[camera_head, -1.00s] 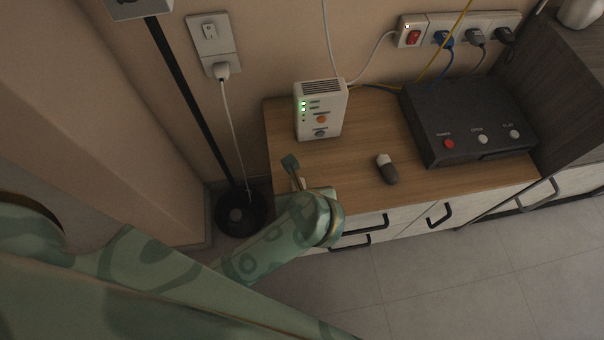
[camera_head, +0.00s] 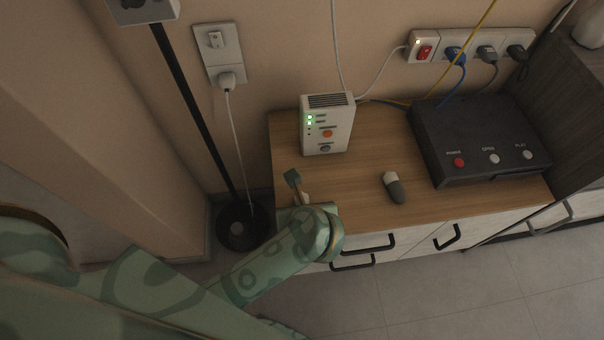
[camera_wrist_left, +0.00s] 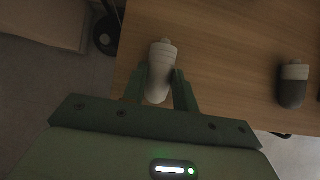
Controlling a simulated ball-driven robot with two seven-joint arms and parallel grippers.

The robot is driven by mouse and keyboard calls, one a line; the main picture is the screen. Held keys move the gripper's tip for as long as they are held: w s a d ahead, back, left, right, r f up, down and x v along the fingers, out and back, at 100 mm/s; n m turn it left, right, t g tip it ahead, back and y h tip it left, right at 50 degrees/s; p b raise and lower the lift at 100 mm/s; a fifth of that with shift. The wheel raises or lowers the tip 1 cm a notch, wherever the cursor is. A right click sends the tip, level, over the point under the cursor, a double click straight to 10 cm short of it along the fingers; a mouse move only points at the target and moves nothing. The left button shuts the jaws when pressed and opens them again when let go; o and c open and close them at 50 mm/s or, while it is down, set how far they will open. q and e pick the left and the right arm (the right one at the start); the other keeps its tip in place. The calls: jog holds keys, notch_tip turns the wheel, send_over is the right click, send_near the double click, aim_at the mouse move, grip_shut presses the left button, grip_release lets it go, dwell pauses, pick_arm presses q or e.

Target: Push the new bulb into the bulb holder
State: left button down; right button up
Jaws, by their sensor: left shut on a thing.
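A white bulb (camera_wrist_left: 160,70) with a small tip is between the two green fingers of my left gripper (camera_wrist_left: 160,82) in the left wrist view. The gripper is shut on it, above the wooden cabinet top. In the head view my left gripper (camera_head: 299,188) is at the cabinet's left front edge, and only a small white part of the bulb (camera_head: 305,197) shows beside its finger. A second bulb, grey with a white end (camera_head: 394,187), lies apart on the cabinet top. It also shows in the wrist view (camera_wrist_left: 292,88). I cannot make out a bulb holder opening. My right gripper is not in view.
A black lamp pole (camera_head: 190,105) rises from a round base (camera_head: 240,225) to a pale head (camera_head: 143,10), cut off at the top. The wooden cabinet (camera_head: 365,160) holds a white router (camera_head: 326,122) and a black box (camera_head: 480,137). Wall sockets (camera_head: 219,55) and cables are behind.

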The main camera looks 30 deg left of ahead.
pick_arm(q)
jog(key=shift+r+p, duration=2.85)
jog(key=shift+r, duration=0.7)
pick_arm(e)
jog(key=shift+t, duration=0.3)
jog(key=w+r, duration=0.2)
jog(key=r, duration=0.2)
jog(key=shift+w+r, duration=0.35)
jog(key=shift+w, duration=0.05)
pick_arm(q)
jog(key=shift+f, duration=0.2)
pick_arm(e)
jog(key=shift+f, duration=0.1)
